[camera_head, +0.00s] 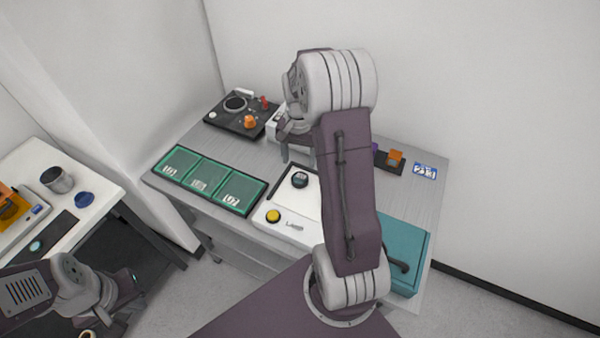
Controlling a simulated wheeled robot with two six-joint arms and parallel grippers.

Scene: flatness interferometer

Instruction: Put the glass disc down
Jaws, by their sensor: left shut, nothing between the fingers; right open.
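My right gripper (298,153) is open over the back middle of the grey bench, fingers pointing down, with no glass disc visible between them. My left gripper (128,286) is low at the bottom left, away from the bench; it is shut and empty, its fingertips hard to make out. I cannot pick out a clear glass disc with certainty. A small dark round piece with a teal top (300,180) sits on the white panel (302,208), just below the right gripper. My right arm hides part of the bench.
A green three-part tray (210,157) lies at the bench's left. A yellow round piece (273,216) is on the white panel. A teal box (407,237) stands at right, an orange block (394,158) behind it. A side table (90,211) holds a metal cup (57,180).

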